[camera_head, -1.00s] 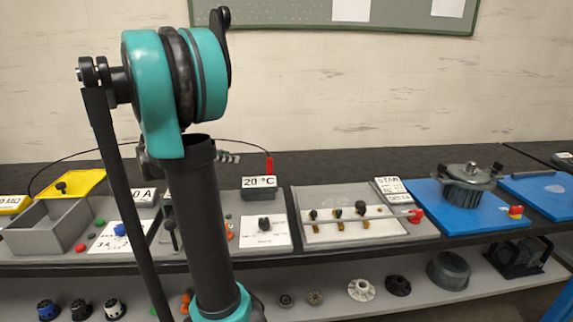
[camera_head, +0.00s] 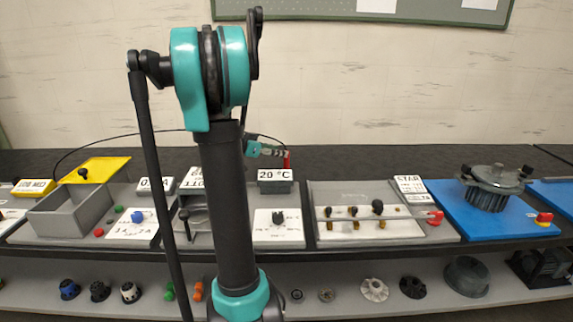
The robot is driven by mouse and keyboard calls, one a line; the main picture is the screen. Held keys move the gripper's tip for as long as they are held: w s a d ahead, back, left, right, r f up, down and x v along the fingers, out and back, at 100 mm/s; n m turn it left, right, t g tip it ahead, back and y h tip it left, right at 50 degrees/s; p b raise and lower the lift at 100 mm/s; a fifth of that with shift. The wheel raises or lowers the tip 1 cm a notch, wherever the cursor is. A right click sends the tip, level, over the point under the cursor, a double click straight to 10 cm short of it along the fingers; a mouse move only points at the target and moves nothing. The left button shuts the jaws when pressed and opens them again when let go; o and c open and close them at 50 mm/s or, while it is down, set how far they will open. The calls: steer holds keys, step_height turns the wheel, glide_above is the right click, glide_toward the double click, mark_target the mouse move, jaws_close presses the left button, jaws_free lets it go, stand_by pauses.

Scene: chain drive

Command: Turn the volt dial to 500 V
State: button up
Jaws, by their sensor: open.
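I cannot make out a dial marked in volts or a 500 V mark. A black dial (camera_head: 278,218) on a white plate stands below a "20 °C" display (camera_head: 275,176). A blue dial (camera_head: 137,216) on another white plate stands below a display ending in "A" (camera_head: 156,186). Between them, a white sign (camera_head: 191,180) is partly hidden behind my arm, as is the panel below it. My gripper (camera_head: 275,153) shows small just right of my arm, above the "20 °C" display and apart from the dials. It is open; its fingers are hard to make out.
A red-handled probe (camera_head: 287,160) on a black cable stands near my gripper. A grey bin (camera_head: 70,216) and yellow plate (camera_head: 97,170) are left. A panel with black knobs (camera_head: 370,222) and a blue board with a pot (camera_head: 488,187) are right. Loose parts fill the lower shelf.

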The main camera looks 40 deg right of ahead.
mark_target(286, 167)
steer(key=x, duration=0.5)
steer(key=shift+d+f, duration=0.1)
jaws_close()
